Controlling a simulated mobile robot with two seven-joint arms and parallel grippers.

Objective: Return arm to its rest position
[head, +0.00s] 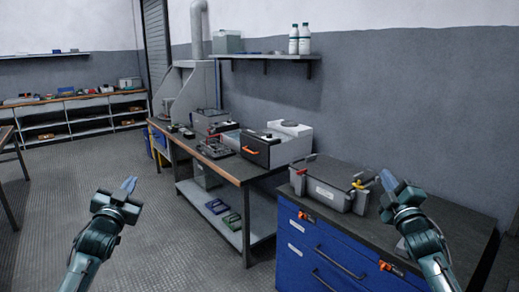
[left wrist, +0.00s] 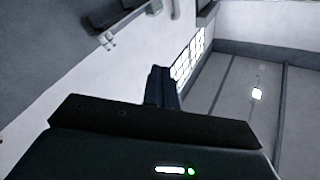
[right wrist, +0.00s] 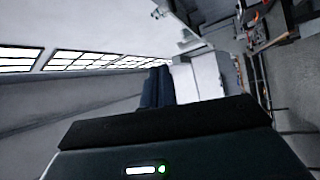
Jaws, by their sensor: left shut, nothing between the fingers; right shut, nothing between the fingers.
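My left gripper (head: 129,185) is raised over the open floor at the left of the head view, with its fingers together and empty. Its shut fingers also show in the left wrist view (left wrist: 161,88), with wall and windows beyond. My right gripper (head: 390,182) is at the right of the head view, in front of the blue cabinet's top, with its fingers together and empty. Its shut fingers also show in the right wrist view (right wrist: 157,87). Neither gripper visibly holds anything.
A blue drawer cabinet (head: 335,262) bears a grey case (head: 326,188) with yellow and red parts, close to my right gripper. A workbench (head: 240,177) with equipment stands behind. A wall shelf (head: 262,57) holds white bottles. The floor (head: 160,235) between is clear.

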